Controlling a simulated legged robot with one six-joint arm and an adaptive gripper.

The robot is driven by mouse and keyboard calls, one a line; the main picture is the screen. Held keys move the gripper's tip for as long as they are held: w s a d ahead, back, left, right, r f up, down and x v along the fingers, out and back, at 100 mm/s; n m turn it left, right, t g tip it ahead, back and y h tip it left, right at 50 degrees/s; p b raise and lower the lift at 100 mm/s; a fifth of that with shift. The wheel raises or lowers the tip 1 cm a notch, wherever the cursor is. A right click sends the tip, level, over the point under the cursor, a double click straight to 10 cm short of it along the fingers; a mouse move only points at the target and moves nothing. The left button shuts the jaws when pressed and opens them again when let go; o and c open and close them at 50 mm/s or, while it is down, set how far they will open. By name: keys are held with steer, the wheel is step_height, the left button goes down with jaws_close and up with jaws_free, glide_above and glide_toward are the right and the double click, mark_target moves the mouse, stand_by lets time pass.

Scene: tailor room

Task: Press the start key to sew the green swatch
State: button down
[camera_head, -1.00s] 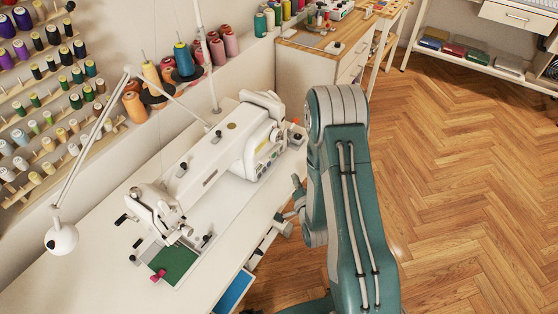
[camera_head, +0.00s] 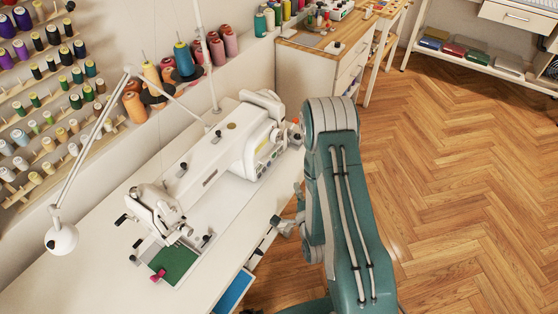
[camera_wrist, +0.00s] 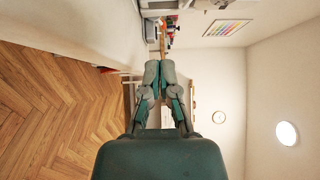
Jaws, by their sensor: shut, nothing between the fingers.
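The green swatch (camera_head: 176,264) lies flat under the head of the white sewing machine (camera_head: 212,158), at the lower left of the head view. A small pink piece (camera_head: 158,275) lies at its left edge. Small coloured keys (camera_head: 266,161) show on the front of the machine's right end; I cannot tell which is the start key.
The white sewing table (camera_head: 90,270) has an open blue-lined drawer (camera_head: 233,292) at its front. A white lamp (camera_head: 62,238) stands at the left. Thread spools line the wall behind. The wooden floor (camera_head: 460,190) to the right is clear.

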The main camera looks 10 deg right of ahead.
glide_toward(275, 155)
steer(key=w+d, duration=0.3)
steer(key=w, duration=0.1)
steer(key=shift+w+d, duration=0.2)
steer(key=shift+d, duration=0.15)
steer(key=w+a, duration=0.2)
steer(key=shift+w+a+f, duration=0.1)
steer(key=shift+w, duration=0.2)
steer(key=shift+w+a, duration=0.25)
steer(key=shift+a, duration=0.05)
